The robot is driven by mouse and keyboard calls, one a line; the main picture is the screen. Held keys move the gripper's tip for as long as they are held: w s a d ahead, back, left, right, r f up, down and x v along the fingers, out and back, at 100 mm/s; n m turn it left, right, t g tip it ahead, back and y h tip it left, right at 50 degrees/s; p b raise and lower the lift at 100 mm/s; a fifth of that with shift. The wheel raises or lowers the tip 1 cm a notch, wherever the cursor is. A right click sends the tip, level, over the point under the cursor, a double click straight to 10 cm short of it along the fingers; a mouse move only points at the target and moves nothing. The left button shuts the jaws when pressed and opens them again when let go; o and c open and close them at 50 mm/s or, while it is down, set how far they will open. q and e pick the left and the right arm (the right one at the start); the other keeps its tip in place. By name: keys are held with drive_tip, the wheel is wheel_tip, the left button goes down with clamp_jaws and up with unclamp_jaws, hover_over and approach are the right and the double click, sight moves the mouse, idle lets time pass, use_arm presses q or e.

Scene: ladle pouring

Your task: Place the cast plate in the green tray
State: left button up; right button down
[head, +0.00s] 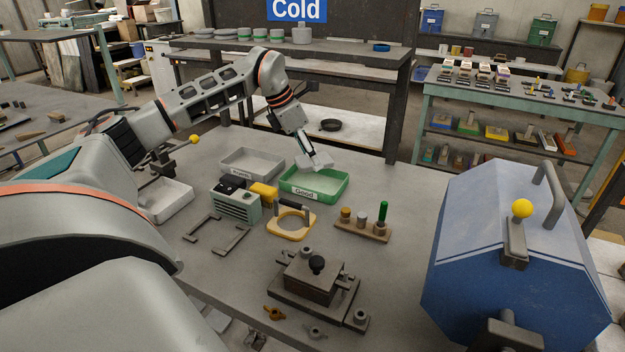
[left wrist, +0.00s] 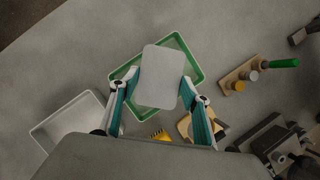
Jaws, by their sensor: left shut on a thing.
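The cast plate (left wrist: 160,76) is a flat light-grey rectangle with rounded corners. My left gripper (head: 308,157) is shut on it. In the head view the plate (head: 316,162) is tilted and lies over the back part of the green tray (head: 339,195), which is labelled "Good". In the left wrist view the plate covers much of the green tray (left wrist: 195,75), and the fingers of my left gripper (left wrist: 158,98) stand on either side of it. I cannot tell whether the plate touches the tray. My right gripper is in neither view.
A grey tray (head: 252,163) stands left of the green tray and a white tray (head: 168,205) further left. A small grey-green box (head: 235,205), a yellow ring fixture (head: 291,222), a tool block (head: 362,230) and a dark clamp fixture (head: 313,280) are nearer. A blue furnace-like box (head: 510,250) stands at right.

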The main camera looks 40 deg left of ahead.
sight(316, 185)
use_arm(q)
drive_tip(key=shift+f, duration=1.25)
wheel_tip(316, 185, down, 4)
drive_tip(key=shift+f+b, duration=0.15)
drive_tip(key=shift+b, duration=0.3)
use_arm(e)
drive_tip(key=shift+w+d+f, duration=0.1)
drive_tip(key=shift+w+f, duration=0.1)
use_arm(q)
drive_tip(key=shift+f, duration=0.1)
drive_tip(key=o, duration=1.2)
drive_tip(key=shift+c, duration=0.2)
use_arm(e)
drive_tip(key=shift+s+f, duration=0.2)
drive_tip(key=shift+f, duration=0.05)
